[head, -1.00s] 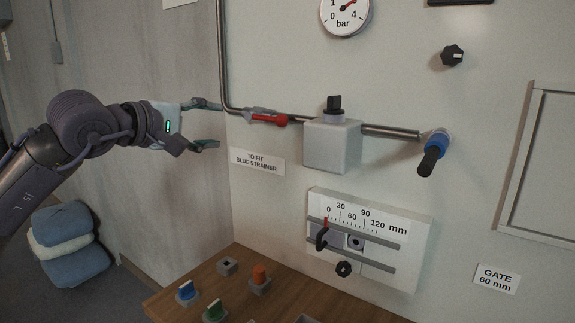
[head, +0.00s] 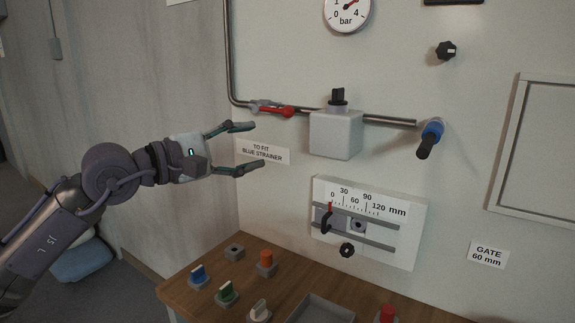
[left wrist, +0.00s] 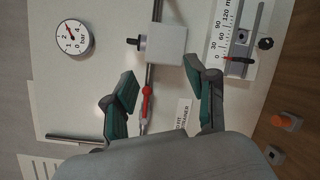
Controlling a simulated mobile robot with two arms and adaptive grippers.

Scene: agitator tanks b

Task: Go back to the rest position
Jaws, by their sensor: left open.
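My left gripper (head: 245,148) is open and empty in the head view, in front of the wall panel at the left. Its fingers point right, with the "TO FIT BLUE STRAINER" label (head: 262,151) just beyond the tips. In the left wrist view the two fingers (left wrist: 162,98) stand wide apart with nothing between them but the panel behind. The red-handled valve (head: 272,109) on the pipe is above the gripper, apart from it; it also shows in the left wrist view (left wrist: 146,104). My right gripper is in neither view.
A grey box with a black knob (head: 335,134) sits on the pipe, with a blue valve (head: 430,138) to the right. The gate scale (head: 370,222) is below. A wooden table (head: 232,262) holds several coloured knobs and a grey tray (head: 320,310). Blue cushions (head: 82,262) lie at left.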

